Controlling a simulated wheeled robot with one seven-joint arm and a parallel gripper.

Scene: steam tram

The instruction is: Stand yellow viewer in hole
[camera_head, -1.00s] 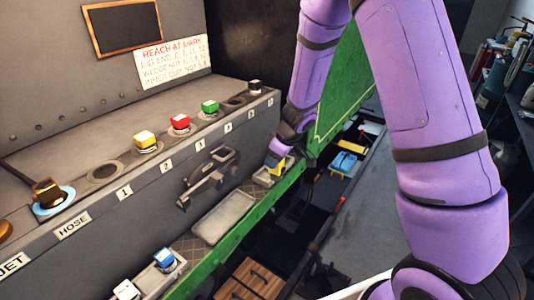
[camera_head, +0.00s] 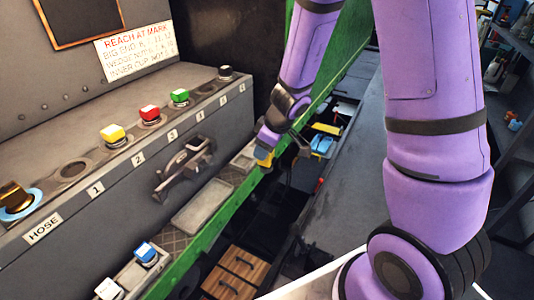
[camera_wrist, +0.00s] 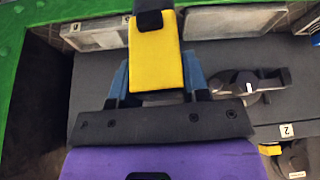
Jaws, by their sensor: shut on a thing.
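My gripper (camera_head: 268,152) is shut on the yellow viewer (camera_wrist: 156,62), a yellow block with a black end, which sits between the bluish fingers in the wrist view. In the head view the yellow viewer (camera_head: 264,158) is partly hidden by my gripper, beside the lower ledge with the green edge. On the grey bench top, an empty round hole (camera_head: 75,170) lies near label 1. Another dark hole (camera_head: 204,88) appears empty.
A metal bracket (camera_head: 183,167) juts from the bench front. A shallow grey tray (camera_head: 202,206) and a blue-topped piece (camera_head: 146,253) are on the lower ledge. A wooden crate (camera_head: 240,270) is below. A sign (camera_head: 134,52) stands behind the bench.

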